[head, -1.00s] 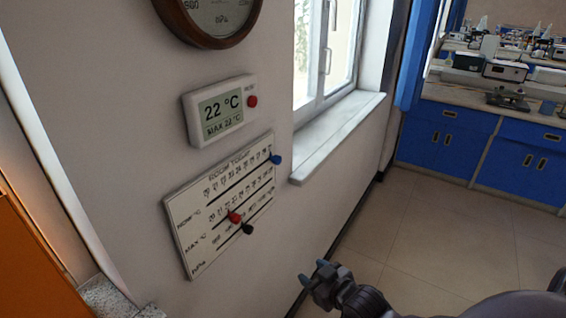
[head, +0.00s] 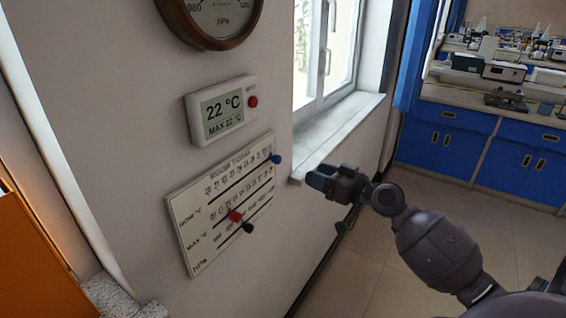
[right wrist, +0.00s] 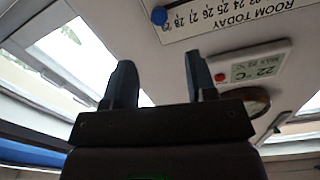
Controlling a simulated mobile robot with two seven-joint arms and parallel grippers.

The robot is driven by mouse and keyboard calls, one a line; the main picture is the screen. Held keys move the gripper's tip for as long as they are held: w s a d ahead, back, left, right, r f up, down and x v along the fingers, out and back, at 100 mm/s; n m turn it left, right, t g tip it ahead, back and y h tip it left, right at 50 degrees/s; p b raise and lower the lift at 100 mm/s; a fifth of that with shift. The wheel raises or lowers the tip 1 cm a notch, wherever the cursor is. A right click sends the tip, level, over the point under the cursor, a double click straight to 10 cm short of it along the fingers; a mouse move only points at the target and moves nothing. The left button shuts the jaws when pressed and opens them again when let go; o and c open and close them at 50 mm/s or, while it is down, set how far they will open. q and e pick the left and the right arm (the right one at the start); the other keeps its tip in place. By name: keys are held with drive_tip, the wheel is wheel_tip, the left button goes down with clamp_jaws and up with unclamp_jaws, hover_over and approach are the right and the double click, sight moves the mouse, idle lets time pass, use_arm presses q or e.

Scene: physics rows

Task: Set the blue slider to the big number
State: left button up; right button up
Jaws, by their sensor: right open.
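The blue slider (head: 275,158) is a round knob at the right end of the top row of a white board (head: 222,205) on the wall. The board is headed "ROOM TODAY". A thermometer display (head: 221,110) above it reads 22 °C in big digits, with "MAX 22 °C" smaller below. My right gripper (head: 318,179) is open and empty, to the right of the board and apart from the slider. In the right wrist view, its two fingers (right wrist: 160,85) show below the upside-down board, and the blue slider (right wrist: 159,16) lies ahead. My left gripper is not in view.
A red knob (head: 235,216) and a black knob (head: 248,228) sit on the lower rows. A red button (head: 252,101) is on the display. A round dial (head: 222,15) hangs above. The window sill (head: 340,130) juts out right of the board, close behind my right gripper.

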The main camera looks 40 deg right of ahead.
sight(280, 161)
drive_tip(key=p+x, duration=0.2)
drive_tip(key=x, duration=0.7)
drive_tip(key=shift+w+p, duration=0.25)
drive_tip(key=shift+p, duration=0.1)
drive_tip(key=shift+w+a, duration=0.3)
drive_tip(key=shift+w, duration=0.35)
clamp_jaws()
